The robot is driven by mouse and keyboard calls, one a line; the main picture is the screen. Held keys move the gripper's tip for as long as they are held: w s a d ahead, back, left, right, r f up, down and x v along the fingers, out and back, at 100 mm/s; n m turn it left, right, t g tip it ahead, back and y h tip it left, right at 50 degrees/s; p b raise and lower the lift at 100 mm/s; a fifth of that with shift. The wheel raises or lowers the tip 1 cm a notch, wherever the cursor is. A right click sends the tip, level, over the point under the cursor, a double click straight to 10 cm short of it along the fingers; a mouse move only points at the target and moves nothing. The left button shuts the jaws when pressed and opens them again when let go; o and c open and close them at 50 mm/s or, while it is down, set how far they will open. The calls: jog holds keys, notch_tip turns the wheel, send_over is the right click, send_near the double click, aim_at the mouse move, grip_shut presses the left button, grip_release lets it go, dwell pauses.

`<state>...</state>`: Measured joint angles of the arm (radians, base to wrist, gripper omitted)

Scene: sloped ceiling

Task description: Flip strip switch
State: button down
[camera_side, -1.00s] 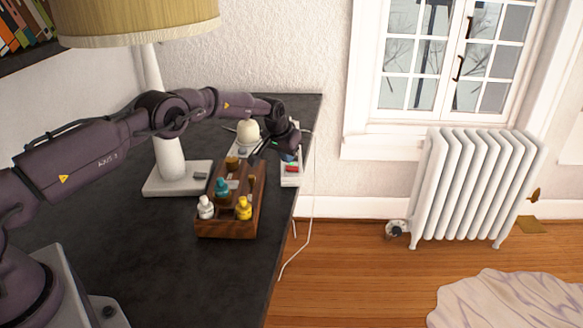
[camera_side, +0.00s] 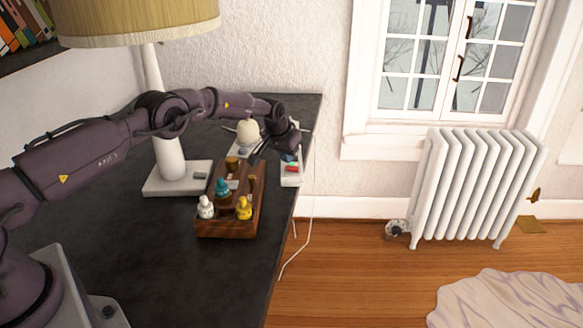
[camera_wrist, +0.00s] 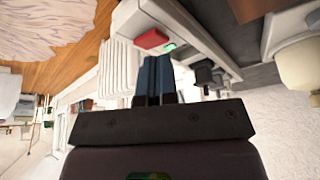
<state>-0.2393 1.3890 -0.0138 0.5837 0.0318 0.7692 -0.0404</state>
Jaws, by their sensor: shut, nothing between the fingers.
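The white power strip (camera_side: 291,181) lies along the right edge of the dark desk. Its red rocker switch (camera_side: 292,168) shows on top, and the switch also shows large in the wrist view (camera_wrist: 151,38). A small green light (camera_wrist: 170,46) glows beside it. My gripper (camera_side: 257,156) is low over the desk, between the wooden bottle rack and the strip. In the wrist view my dark fingers (camera_wrist: 155,60) are together and empty, with their tips just below the red switch in the picture. I cannot tell whether they touch the strip.
A wooden rack (camera_side: 228,228) with several small bottles stands close to the gripper. A lamp base (camera_side: 165,186) is left of it, and a cream-coloured object (camera_side: 248,130) stands behind. Black plugs (camera_wrist: 207,74) sit on the strip. A white cable (camera_side: 310,215) hangs off the desk edge.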

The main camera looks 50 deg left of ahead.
aim_at(288, 168)
jog(key=shift+f, duration=1)
dwell(0.3)
jog(key=shift+r, duration=3.55)
